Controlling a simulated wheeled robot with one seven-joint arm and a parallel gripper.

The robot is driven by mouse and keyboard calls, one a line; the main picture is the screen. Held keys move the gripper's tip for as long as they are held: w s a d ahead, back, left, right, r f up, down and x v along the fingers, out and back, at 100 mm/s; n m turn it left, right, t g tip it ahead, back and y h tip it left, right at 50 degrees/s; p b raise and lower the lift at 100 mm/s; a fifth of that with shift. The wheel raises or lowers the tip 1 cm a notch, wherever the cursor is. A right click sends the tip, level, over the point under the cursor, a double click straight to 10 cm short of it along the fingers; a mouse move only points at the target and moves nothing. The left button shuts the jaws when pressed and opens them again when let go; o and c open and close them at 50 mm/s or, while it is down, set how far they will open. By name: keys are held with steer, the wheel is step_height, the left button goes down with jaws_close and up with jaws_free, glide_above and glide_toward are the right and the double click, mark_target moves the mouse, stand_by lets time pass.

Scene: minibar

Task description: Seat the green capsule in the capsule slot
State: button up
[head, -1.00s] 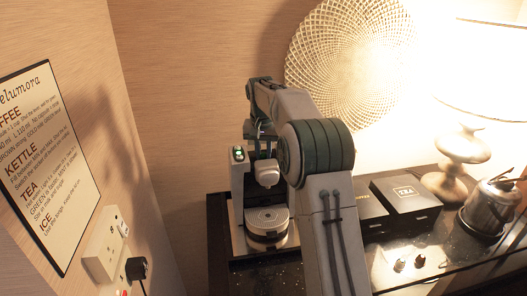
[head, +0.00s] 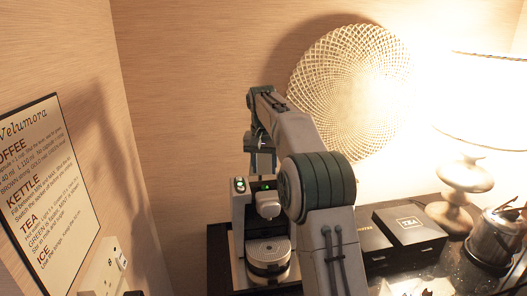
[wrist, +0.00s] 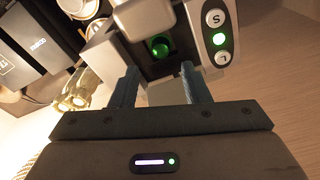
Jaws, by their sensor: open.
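The green capsule (wrist: 160,47) shows in the wrist view as a round green shape inside the dark opening at the top of the coffee machine. This opening, the capsule slot (wrist: 158,68), is partly in shadow, so I cannot tell how deep the capsule sits. My gripper (wrist: 160,88) is open and empty, with its fingers apart on either side below the capsule in the picture. In the head view my gripper (head: 261,160) is above the coffee machine (head: 239,215). The capsule is not visible there.
Black boxes (head: 408,228), a lamp (head: 463,190) and a kettle (head: 495,235) stand to the right. A wall is close at left.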

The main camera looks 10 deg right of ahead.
step_height(320, 180, up, 6)
steer(key=shift+s+a+r+p, duration=0.2)
steer(key=shift+s+a+p, duration=0.05)
steer(key=shift+s+p, duration=0.1)
steer(key=s+r+n+t, duration=0.1)
steer(key=s+n+t, duration=0.1)
steer(key=s, duration=1.9)
steer(key=s+f+n, duration=0.1)
steer(key=s+f, duration=0.5)
steer(key=s, duration=0.3)
steer(key=s+f+t, duration=0.1)
steer(key=s+f, duration=0.4)
steer(key=s, duration=0.4)
steer(key=shift+d+f+n+y, duration=0.25)
steer(key=shift+f+n+y, duration=0.05)
steer(key=shift+f+n, duration=0.1)
